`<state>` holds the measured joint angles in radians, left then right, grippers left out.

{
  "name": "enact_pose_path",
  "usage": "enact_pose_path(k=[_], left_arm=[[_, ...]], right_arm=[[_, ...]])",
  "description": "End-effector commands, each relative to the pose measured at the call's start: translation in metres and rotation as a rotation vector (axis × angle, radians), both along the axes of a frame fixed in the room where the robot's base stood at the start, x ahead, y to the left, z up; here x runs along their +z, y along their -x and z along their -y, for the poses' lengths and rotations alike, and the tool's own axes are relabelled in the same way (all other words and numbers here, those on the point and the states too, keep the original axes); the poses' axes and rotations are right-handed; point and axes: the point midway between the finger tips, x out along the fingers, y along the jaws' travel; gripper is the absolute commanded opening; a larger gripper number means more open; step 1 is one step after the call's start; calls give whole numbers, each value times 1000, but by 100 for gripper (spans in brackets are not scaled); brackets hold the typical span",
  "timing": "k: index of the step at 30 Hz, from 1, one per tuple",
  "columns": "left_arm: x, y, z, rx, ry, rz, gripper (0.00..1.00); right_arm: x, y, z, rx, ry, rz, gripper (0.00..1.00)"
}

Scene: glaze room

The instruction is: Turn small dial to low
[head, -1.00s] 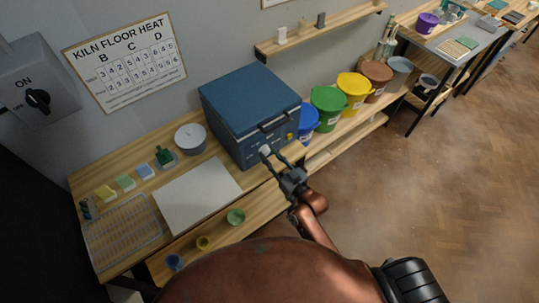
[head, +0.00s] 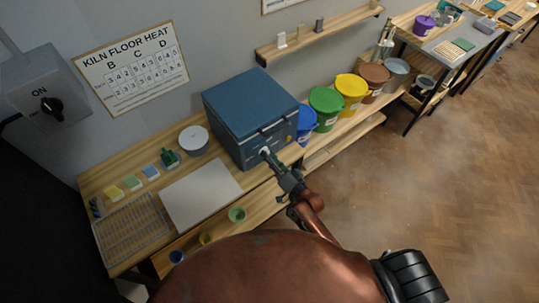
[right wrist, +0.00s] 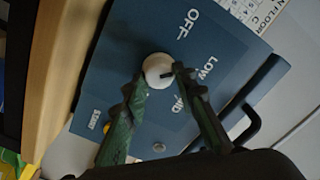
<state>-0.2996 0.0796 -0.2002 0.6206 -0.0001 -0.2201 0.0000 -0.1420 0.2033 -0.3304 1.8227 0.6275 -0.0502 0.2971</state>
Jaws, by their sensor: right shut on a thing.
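The small dial (right wrist: 156,69) is a white round knob on the blue front panel (right wrist: 140,45) of a kiln-like box. Its short dark mark points right, roughly toward the printed LOW; OFF and MID are also printed around it. My right gripper (right wrist: 160,77) has its two green-dark fingertips on either side of the dial, shut on it. In the head view, my right gripper (head: 272,159) reaches the front of the blue box (head: 245,100), where the dial (head: 265,152) shows only as a small pale spot. My left gripper is not in view.
A black handle (right wrist: 240,125) sticks out near the right finger. A yellow button (head: 290,138) sits right of the dial. Colored buckets (head: 325,108) stand right of the box, a white board (head: 201,194) left. A large ON switch (head: 50,105) is on the wall.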

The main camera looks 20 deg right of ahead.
Motion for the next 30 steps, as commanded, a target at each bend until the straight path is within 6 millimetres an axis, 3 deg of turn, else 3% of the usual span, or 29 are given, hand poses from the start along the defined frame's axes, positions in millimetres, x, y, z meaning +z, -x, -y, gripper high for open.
enact_pose_path(k=[12,30], left_arm=[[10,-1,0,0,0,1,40],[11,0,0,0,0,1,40]], right_arm=[[0,0,1,0,-211,-76,2],[-1,-1,1,-1,-253,-91,2]])
